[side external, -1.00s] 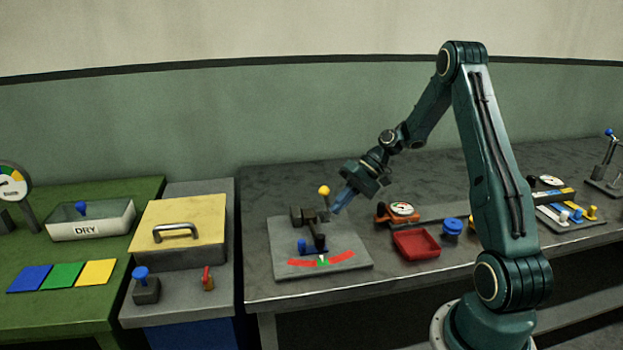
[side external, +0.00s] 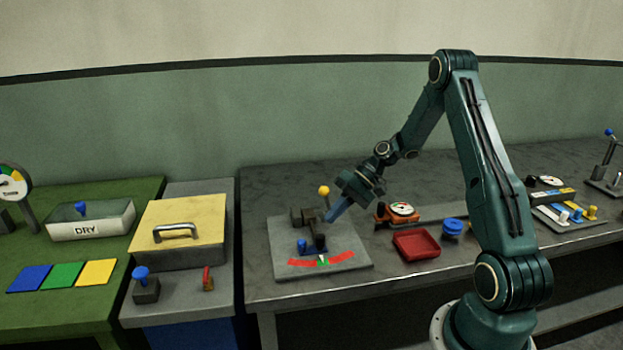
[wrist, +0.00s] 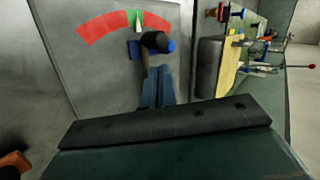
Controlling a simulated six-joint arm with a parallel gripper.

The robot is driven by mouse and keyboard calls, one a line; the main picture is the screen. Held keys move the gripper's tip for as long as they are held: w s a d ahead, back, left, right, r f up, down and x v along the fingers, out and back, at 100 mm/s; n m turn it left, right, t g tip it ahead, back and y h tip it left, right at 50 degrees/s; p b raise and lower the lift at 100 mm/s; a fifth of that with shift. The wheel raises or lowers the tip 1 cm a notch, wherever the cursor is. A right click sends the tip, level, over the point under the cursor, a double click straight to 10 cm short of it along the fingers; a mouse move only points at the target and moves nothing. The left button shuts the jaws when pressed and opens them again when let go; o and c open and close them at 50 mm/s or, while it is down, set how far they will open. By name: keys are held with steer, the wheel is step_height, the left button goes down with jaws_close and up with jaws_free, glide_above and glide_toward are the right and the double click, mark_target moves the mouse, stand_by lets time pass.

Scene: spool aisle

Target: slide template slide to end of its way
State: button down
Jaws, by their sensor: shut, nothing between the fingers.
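A grey plate (side external: 345,248) on the dark bench carries a dark mechanism (side external: 303,217) with a yellow ball knob (side external: 323,190), a blue part (side external: 302,246) and a red-green-red scale (side external: 322,262). I take its moving part to be the template slide, but no label shows. A white pointer is at the green mark. My gripper (side external: 328,219) is shut and empty, tilted down beside the mechanism. In the wrist view its blue fingertips (wrist: 159,70) are just behind a dark round post (wrist: 155,40). I cannot tell whether they touch it. The post's lower part is hidden.
Right of the plate are an orange block with a dial (side external: 398,211), a red tray (side external: 416,243) and a blue knob (side external: 452,228). Left, across a gap, stands a yellow-lidded box (side external: 185,225). The bench in front of the plate is mostly clear.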

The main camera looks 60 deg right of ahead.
steer(key=shift+x, duration=3.75)
steer(key=shift+w+a, duration=2.3)
steer(key=shift+a, duration=0.05)
steer(key=shift+r, duration=0.15)
steer(key=shift+v, duration=5.05)
